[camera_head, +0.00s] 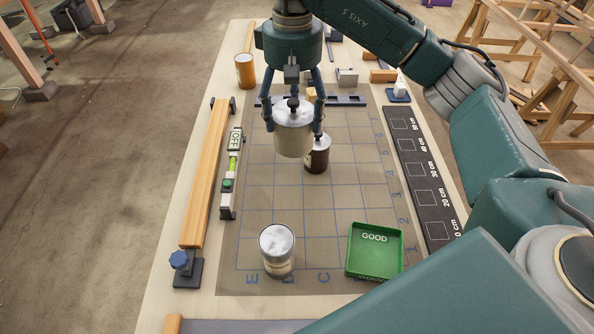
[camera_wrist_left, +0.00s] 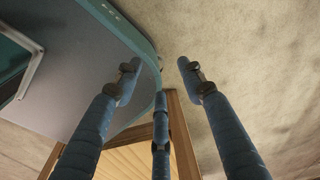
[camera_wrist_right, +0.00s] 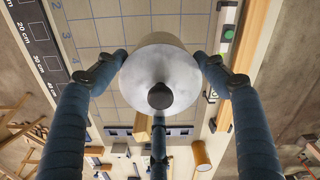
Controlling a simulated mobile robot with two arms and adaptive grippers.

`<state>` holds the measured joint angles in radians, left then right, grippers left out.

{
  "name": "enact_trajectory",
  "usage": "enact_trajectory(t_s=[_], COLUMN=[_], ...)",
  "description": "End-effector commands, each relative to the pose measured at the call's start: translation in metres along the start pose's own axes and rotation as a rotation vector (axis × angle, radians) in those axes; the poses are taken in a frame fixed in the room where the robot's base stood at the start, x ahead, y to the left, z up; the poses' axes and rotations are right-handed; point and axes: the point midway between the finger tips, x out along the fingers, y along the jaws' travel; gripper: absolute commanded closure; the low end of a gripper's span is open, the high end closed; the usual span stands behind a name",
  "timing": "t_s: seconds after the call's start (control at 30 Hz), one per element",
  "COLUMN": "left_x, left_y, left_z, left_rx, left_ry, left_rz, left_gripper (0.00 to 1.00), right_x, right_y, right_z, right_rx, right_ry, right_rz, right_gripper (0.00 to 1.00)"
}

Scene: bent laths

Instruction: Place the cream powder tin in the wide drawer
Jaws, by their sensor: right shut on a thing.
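The cream tin (camera_head: 293,140), with a pale lid and a dark knob, is held upright by my right gripper (camera_head: 294,122) above the gridded mat. The fingers close around its sides. In the right wrist view the tin's lid (camera_wrist_right: 160,72) fills the space between the fingers. My left gripper (camera_wrist_left: 160,85) shows only in the left wrist view, its fingers apart with nothing between them. I see no drawer that I can make out in any view.
A dark brown jar (camera_head: 318,157) stands just behind and below the held tin. A white-topped jar (camera_head: 277,252) and a green GOOD tray (camera_head: 374,267) are at the mat's near end. A spirit level (camera_head: 231,172) and wooden lath (camera_head: 206,170) line the left. An orange jar (camera_head: 244,72) stands behind.

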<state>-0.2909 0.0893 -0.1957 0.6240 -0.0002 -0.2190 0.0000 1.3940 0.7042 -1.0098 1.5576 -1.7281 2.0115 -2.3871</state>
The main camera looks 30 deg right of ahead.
Motion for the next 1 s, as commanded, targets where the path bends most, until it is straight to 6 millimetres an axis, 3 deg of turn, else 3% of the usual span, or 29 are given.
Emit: enact_trajectory(t_s=[0.03,0.2,0.43,0.63,1.0], left_x=[0.0,-0.007,-0.021,-0.025,-0.036], left_y=[0.01,0.027,0.016,0.001,0.007], left_z=[0.006,0.018,0.013,0.004,0.0], left_rx=[0.001,0.003,0.003,0.0,-0.003], left_ry=[-0.008,-0.025,-0.022,-0.008,-0.005], left_rz=[0.011,0.031,0.019,0.002,0.009], left_gripper=[0.6,0.6,0.6,0.6,0.6], right_x=[0.016,0.058,0.111,0.134,0.172], right_y=[-0.001,-0.001,-0.001,-0.001,-0.001], right_z=[0.002,0.002,0.002,0.0,0.001], right_rx=[-0.003,0.0,0.001,0.001,0.002], right_ry=[-0.008,-0.007,-0.003,0.0,0.0], right_rz=[-0.003,-0.001,-0.001,-0.001,-0.001], right_gripper=[0.79,0.79,0.79,0.79,0.79])
